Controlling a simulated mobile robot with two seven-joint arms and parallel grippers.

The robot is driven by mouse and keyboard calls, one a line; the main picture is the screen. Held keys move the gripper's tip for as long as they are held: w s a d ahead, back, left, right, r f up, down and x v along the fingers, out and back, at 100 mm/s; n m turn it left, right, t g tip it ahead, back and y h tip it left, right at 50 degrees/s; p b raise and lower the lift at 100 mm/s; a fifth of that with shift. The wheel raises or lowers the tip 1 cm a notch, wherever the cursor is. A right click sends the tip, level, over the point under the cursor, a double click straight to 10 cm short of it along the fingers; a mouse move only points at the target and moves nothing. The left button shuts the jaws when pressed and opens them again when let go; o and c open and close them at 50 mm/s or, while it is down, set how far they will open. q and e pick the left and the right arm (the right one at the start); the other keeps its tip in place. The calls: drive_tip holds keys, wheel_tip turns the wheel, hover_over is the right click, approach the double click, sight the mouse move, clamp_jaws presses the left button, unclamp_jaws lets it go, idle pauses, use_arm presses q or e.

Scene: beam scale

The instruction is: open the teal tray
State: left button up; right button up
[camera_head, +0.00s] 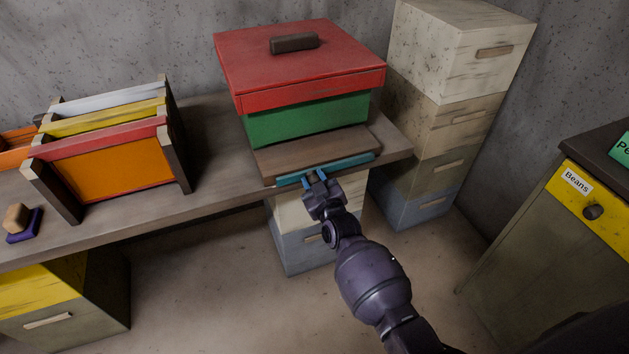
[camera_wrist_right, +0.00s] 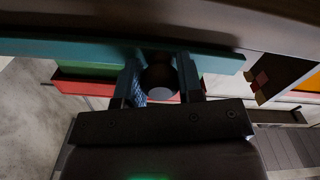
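The teal tray (camera_head: 330,170) shows as a thin teal front edge at the bottom front of a wooden hive base, just above the bench's front edge. In the right wrist view it is a long teal bar (camera_wrist_right: 70,50) across the top. A dark round knob (camera_wrist_right: 160,82) sits on its front. My right gripper (camera_head: 315,176) is at the middle of the tray front. In the wrist view its two blue-tipped fingers (camera_wrist_right: 160,80) stand on either side of the knob, with no clear gap, and appear closed on it. My left gripper is out of view.
A green hive box (camera_head: 305,121) with a red lid (camera_head: 300,65) stands above the tray. Stacked boxes (camera_head: 430,115) stand right of the bench. A frame rack (camera_head: 110,150) is at left. A yellow drawer labelled Beans (camera_head: 600,225) is at right. Floor in front is clear.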

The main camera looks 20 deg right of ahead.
clamp_jaws()
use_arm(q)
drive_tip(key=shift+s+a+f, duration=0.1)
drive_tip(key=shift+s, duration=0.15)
use_arm(e)
drive_tip(key=shift+s, duration=0.1)
use_arm(q)
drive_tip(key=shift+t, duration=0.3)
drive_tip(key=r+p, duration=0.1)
drive_tip(key=p, duration=0.1)
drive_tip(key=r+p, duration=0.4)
drive_tip(key=p, duration=0.1)
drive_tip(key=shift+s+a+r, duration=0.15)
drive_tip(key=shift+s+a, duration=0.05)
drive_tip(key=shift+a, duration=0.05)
use_arm(e)
drive_tip(key=s, duration=1.6)
drive_tip(key=shift+d, duration=0.25)
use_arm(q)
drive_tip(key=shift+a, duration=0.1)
use_arm(e)
drive_tip(key=o, duration=0.7)
unclamp_jaws()
drive_tip(key=shift+o, duration=0.2)
